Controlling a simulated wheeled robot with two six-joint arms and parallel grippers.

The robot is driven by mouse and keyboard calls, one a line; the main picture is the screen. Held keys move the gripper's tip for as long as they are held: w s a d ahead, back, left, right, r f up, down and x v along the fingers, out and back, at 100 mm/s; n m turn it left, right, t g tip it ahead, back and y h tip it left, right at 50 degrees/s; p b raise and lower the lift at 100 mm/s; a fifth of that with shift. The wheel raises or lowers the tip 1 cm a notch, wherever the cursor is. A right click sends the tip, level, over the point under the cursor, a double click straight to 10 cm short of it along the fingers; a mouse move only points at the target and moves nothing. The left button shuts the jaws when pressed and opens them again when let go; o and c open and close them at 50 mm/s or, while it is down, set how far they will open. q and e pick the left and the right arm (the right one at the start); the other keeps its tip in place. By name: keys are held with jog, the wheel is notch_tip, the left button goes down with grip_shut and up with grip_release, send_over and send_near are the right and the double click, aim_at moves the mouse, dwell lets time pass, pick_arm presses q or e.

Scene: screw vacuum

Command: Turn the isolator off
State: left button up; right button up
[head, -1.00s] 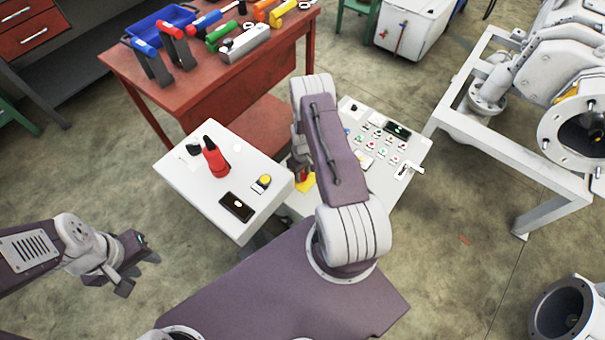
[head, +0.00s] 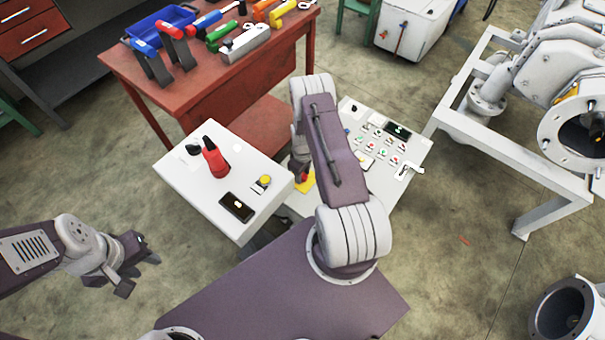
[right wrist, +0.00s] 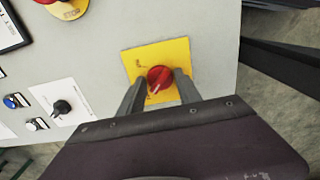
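The isolator is a red rotary knob (right wrist: 159,78) on a yellow square plate (right wrist: 171,57), set in a light grey panel. In the head view the yellow plate (head: 309,184) shows beside my right forearm, partly hidden. My right gripper (right wrist: 158,84) is at the knob, with one finger on each side of it. The fingers look apart, with a small gap at the left; contact on the right cannot be told. In the head view my right gripper is mostly hidden by my arm. My left gripper (head: 139,265) is open and empty, over the floor.
A white box (head: 188,178) with a red lever (head: 215,158) and a yellow button (head: 262,182) stands left of the panel (head: 412,150). A black knob (right wrist: 61,107) sits left of the isolator. A red workbench (head: 150,90) with tools is behind.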

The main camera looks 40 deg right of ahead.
jog(key=shift+o, duration=0.9)
notch_tip(320, 180, up, 9)
jog(key=shift+r+p, duration=0.1)
jog(key=shift+p, duration=0.95)
